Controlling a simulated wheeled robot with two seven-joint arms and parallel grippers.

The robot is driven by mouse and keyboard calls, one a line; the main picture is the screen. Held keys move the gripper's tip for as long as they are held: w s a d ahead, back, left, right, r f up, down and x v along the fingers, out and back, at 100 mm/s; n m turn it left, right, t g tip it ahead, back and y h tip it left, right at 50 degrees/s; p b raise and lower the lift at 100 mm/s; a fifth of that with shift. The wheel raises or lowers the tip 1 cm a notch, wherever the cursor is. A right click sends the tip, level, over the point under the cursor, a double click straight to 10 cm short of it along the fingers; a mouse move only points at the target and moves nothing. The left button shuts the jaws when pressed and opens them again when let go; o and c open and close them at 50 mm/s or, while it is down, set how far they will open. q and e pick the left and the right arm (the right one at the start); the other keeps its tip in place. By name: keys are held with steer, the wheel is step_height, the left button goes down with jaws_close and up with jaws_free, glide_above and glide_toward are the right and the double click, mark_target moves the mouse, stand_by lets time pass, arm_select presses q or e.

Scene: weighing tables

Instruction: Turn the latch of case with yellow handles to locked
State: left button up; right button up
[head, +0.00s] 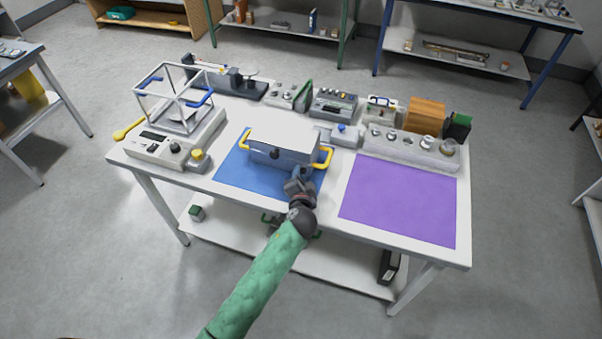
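The grey-white case with yellow handles (285,138) sits closed on the blue mat (232,172) on the white table. One yellow handle (326,157) shows at its right end. A small dark latch (275,154) is on its front face, left of my gripper; its turn position is too small to read. My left gripper (299,174) is at the right part of the case's front, below the right handle, over the mat. Its fingers are small and partly hidden by the wrist, so I cannot tell whether they are open or touch the case. My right gripper is out of view.
A purple mat (400,200) lies clear at the right. A balance with a glass-frame shield (175,140) stands at the left. Weights in a block (412,148), small instruments (335,104) and a wooden box (425,115) line the back. A lower shelf (340,268) is under the table.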

arm_select(q)
steer(key=shift+w+f, duration=0.1)
steer(key=shift+w, duration=0.2)
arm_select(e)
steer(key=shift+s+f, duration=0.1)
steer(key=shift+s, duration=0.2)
arm_select(q)
jaws_close()
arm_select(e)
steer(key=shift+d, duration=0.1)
